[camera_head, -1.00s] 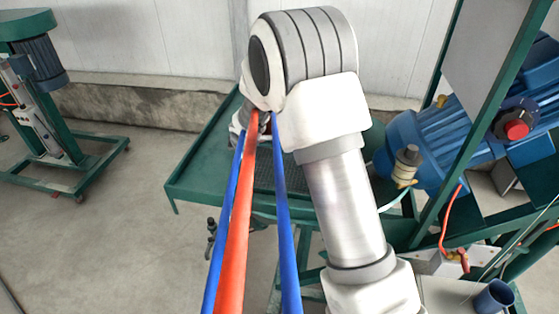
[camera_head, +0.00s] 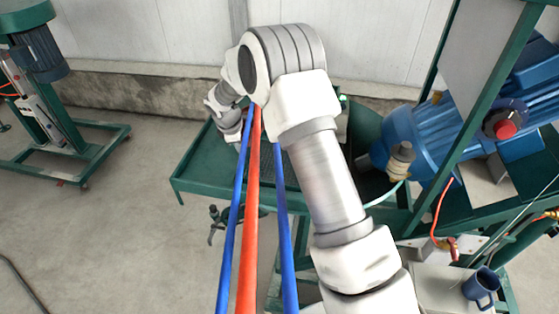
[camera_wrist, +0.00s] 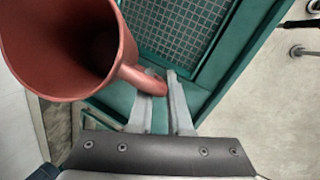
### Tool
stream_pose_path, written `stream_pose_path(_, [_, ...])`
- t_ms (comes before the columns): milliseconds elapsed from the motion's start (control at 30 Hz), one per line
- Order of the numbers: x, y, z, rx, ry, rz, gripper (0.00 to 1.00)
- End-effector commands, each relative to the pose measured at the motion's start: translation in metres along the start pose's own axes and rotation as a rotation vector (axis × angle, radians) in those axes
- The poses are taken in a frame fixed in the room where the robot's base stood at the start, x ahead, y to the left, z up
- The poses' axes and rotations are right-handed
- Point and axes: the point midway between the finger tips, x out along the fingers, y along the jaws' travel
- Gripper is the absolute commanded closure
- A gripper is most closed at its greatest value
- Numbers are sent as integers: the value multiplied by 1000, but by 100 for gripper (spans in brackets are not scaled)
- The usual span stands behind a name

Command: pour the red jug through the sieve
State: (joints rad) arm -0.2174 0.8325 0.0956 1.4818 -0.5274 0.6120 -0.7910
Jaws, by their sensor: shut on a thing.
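The red jug (camera_wrist: 60,50) fills the upper left of the wrist view, its open mouth facing the camera. My gripper (camera_wrist: 160,92) is shut on the jug's handle (camera_wrist: 140,78), which lies between the two grey fingers. The inside of the jug is dark and I cannot tell what it holds. The sieve mesh (camera_wrist: 178,32) shows as a grey grid in a green frame, beyond the jug and fingers. In the head view my arm hides the jug, the gripper and most of the mesh.
A green table (camera_head: 200,178) stands below my arm. Blue motors (camera_head: 425,140) and a green post are close on the right. A blue mug (camera_head: 481,287) stands at the lower right. Another green machine (camera_head: 40,60) is at the far left, with open floor between.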

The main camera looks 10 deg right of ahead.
Motion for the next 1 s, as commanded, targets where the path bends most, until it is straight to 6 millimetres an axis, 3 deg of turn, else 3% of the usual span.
stream_pose_path(367, [-11, 13, -6, -14, -87, -100, 100])
stream_pose_path(1000, [-10, 27, -5, -15, -217, -246, 100])
